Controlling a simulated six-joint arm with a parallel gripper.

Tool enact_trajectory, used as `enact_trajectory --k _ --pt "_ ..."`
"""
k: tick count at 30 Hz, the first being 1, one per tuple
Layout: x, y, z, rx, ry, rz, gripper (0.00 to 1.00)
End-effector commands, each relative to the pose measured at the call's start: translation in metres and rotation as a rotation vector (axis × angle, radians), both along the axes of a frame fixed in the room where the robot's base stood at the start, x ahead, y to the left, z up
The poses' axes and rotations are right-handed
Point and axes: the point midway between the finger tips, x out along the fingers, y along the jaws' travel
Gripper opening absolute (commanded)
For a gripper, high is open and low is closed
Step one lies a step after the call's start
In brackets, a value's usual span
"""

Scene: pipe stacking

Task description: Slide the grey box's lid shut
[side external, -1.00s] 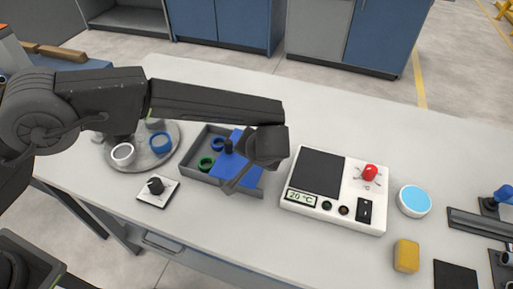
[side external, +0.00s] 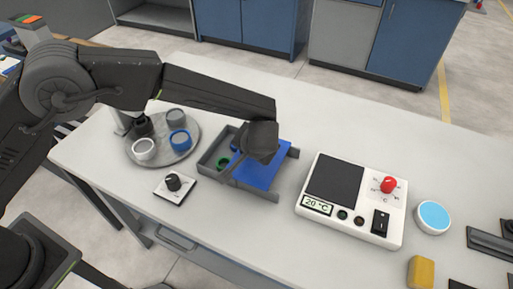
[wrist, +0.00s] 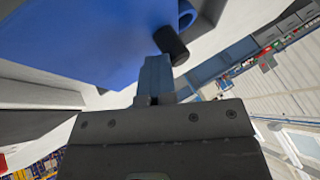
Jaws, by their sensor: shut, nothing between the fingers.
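The grey box (side external: 262,190) stands on the table with its left part open. Its blue lid (side external: 268,170) covers the right part. A green ring (side external: 223,163) lies in the open part. In the wrist view the blue lid (wrist: 90,40) carries a dark upright knob (wrist: 171,45), and a blue ring (wrist: 187,14) shows beyond it. My gripper (side external: 231,177) is over the box in the side view and hides part of the lid and the knob. My gripper (wrist: 155,75) is shut and empty, with its tips close beside the knob; I cannot tell whether they touch.
A round grey tray (side external: 160,156) with several rings stands left of the box. A small dial plate (side external: 175,185) is in front. A white heater unit (side external: 350,200) with a red knob stands to the right. A cyan-topped dish (side external: 433,217) and a yellow block (side external: 421,272) lie farther right.

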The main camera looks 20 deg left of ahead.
Motion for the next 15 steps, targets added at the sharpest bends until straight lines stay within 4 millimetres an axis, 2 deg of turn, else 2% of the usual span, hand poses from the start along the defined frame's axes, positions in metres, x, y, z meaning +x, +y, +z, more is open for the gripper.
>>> enact_trajectory --k 1,6,10,15 --pt "0.001 0.017 0.0 0.006 0.002 0.01 0.0" --pt "0.001 0.06 0.0 0.006 0.002 0.01 0.0" --pt "0.001 0.081 0.0 0.005 0.002 0.006 0.0" --pt "0.0 0.09 0.0 0.004 0.002 0.006 0.0"
